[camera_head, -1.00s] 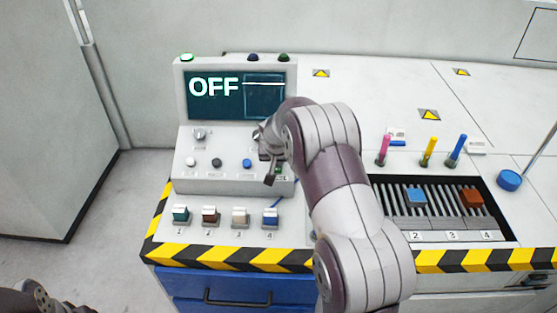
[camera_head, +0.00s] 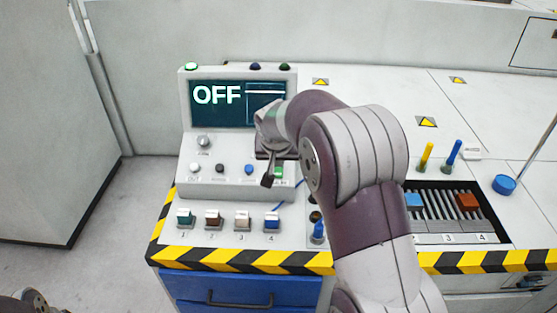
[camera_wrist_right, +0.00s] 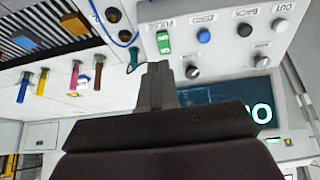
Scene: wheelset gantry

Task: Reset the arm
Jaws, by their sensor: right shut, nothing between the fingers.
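My right arm reaches in from the lower right in the head view. Its gripper (camera_head: 268,180) hangs in front of the control console (camera_head: 225,180), near the console's right side. In the right wrist view the fingers (camera_wrist_right: 157,88) are together with nothing between them, seen against the console face. The console screen (camera_head: 230,104) reads "OFF". A green switch (camera_wrist_right: 163,42) and a row of buttons and knobs show close to the fingers. Whether the fingers touch the console I cannot tell. At the lower left corner a piece of my left arm shows, but its gripper is out of view.
Several numbered switches (camera_head: 228,221) stand along the front of the table, behind a yellow-black striped edge (camera_head: 230,257). To the right is a slotted rack (camera_head: 437,205) with a blue and a brown block. Coloured upright handles (camera_head: 426,157) stand behind it.

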